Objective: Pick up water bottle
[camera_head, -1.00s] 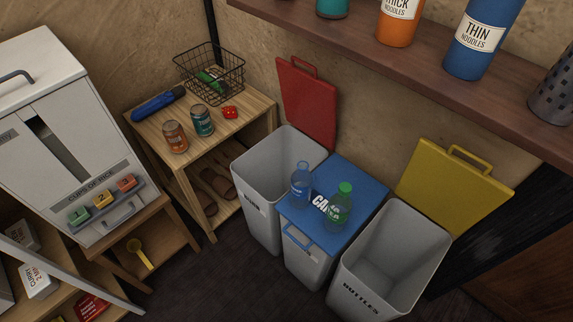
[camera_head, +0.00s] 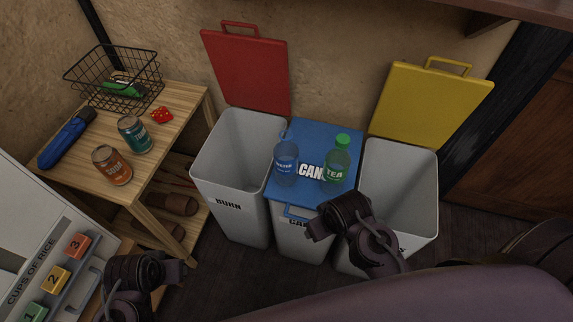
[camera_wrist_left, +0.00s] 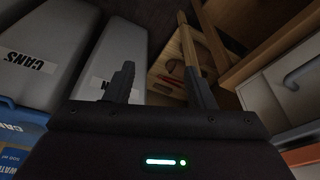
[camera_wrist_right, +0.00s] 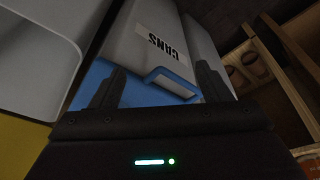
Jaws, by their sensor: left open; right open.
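The water bottle (camera_head: 286,164) is clear blue with a blue label. It stands upright on the closed blue lid (camera_head: 312,137) of the middle bin, left of a green-capped tea bottle (camera_head: 336,165). My right gripper (camera_head: 318,228) is open and empty, in front of the middle bin and nearer to me than the bottles. Its spread fingers show in the right wrist view (camera_wrist_right: 160,88). My left gripper (camera_head: 178,273) is open and empty at the lower left, well away from the bottle. Its fingers are apart in the left wrist view (camera_wrist_left: 160,88).
An open bin (camera_head: 232,150) with a raised red lid (camera_head: 247,70) stands left. Another open bin (camera_head: 405,180) with a raised yellow lid (camera_head: 430,105) stands right. A wooden table (camera_head: 165,140) holds cans, a wire basket (camera_head: 115,85) and a blue cylindrical object (camera_head: 67,138). A shelf overhangs the top right.

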